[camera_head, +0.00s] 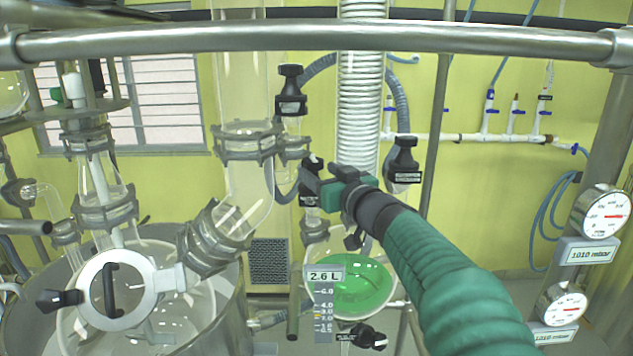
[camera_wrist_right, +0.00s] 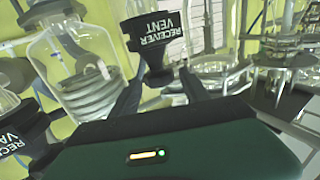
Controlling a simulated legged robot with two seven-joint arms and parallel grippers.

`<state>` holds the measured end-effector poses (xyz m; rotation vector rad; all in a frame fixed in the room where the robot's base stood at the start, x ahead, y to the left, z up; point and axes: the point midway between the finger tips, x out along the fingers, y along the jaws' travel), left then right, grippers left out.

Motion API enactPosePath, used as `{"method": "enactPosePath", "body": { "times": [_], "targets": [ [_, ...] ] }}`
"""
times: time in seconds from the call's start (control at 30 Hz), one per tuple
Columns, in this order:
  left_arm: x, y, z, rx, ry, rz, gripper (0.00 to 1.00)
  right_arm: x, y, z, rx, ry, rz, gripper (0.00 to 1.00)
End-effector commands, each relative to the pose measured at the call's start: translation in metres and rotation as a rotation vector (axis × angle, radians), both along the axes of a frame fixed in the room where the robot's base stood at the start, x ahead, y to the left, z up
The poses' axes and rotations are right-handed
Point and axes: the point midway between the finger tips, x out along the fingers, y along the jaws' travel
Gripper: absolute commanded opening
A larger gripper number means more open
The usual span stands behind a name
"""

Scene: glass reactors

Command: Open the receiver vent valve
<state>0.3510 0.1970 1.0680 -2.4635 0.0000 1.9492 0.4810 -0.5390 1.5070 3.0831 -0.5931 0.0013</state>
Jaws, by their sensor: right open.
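The receiver vent valve is a black knob with a white-lettered label, "RECEIVER VENT", in the right wrist view (camera_wrist_right: 158,42). In the head view the valve (camera_head: 311,199) is partly covered by my right gripper (camera_head: 318,183). The right gripper is open. In the wrist view its two dark fingers (camera_wrist_right: 160,92) stand on either side of the valve's lower body; I cannot tell whether they touch it. The receiver (camera_head: 362,287) is a round glass vessel with green liquid below the gripper, beside a scale reading 2.6 L. My left gripper is not in view.
Another black valve (camera_head: 404,160) stands right of the gripper; its label, starting "RECEIVER VA", shows in the wrist view (camera_wrist_right: 25,128). A coiled glass condenser (camera_head: 361,90) rises behind. A metal rail (camera_head: 320,38) crosses the top. Glass tubing (camera_head: 245,180) stands close on the left.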

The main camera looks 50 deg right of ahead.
Motion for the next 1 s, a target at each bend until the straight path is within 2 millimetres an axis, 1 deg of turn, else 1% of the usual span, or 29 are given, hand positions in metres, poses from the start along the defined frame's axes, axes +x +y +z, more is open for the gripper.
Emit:
{"method": "enactPosePath", "body": {
  "times": [0.03, 0.1, 0.2, 0.47, 0.5, 0.8, 0.83, 1.0],
  "targets": [
    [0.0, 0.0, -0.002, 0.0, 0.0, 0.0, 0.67, 0.009, -0.004, -0.002, -0.001, 0.004, 0.0, 0.54],
    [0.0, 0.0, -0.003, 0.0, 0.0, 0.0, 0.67, 0.018, -0.01, -0.002, 0.001, 0.002, 0.0, 0.54],
    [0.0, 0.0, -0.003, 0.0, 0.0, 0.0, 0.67, 0.025, -0.012, -0.002, 0.001, 0.001, 0.002, 0.54],
    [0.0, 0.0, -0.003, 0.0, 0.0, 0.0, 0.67, 0.026, -0.013, -0.001, 0.002, -0.001, 0.001, 0.54],
    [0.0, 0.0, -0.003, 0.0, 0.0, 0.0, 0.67, 0.026, -0.013, -0.001, 0.002, 0.0, 0.001, 0.47],
    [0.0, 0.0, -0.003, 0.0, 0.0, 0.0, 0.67, 0.025, -0.013, -0.001, 0.002, 0.0, 0.0, 0.07],
    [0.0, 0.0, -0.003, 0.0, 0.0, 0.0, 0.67, 0.025, -0.013, -0.001, 0.002, 0.0, 0.0, 0.05],
    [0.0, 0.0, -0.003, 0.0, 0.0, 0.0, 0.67, 0.025, -0.013, -0.001, 0.002, -0.001, -0.001, 0.05]
  ]
}}
